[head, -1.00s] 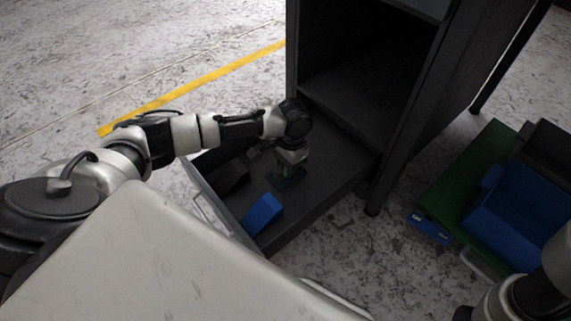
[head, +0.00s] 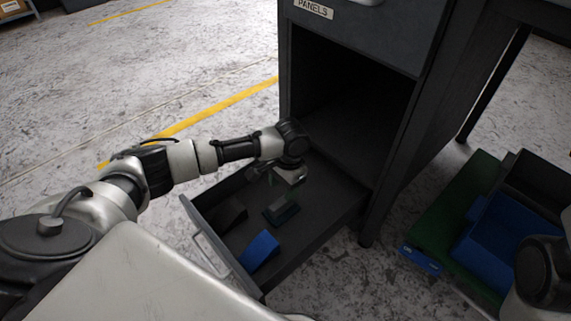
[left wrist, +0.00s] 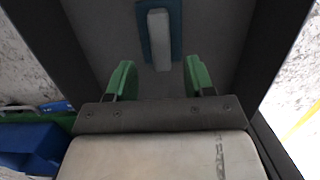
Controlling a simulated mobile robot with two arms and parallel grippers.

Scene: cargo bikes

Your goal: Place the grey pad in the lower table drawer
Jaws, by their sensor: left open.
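The lower drawer (head: 325,212) is pulled out under the dark cabinet. The likely grey pad, a dark teal base with a grey bar on top, lies on the drawer floor (head: 281,211). In the left wrist view its grey bar (left wrist: 159,40) is beyond the fingertips. My left gripper (head: 286,182) is above the pad inside the drawer's outline, open and empty, with green fingers apart in the left wrist view (left wrist: 160,78). A gap shows between fingers and pad. Of my right arm only a part shows at the lower right; its gripper does not show.
A blue block (head: 260,250) and a black block (head: 230,214) lie in the drawer near its front. A cabinet leg stands right of the drawer. A green tray (head: 425,235) with a blue bin (head: 485,245) is on the floor at right.

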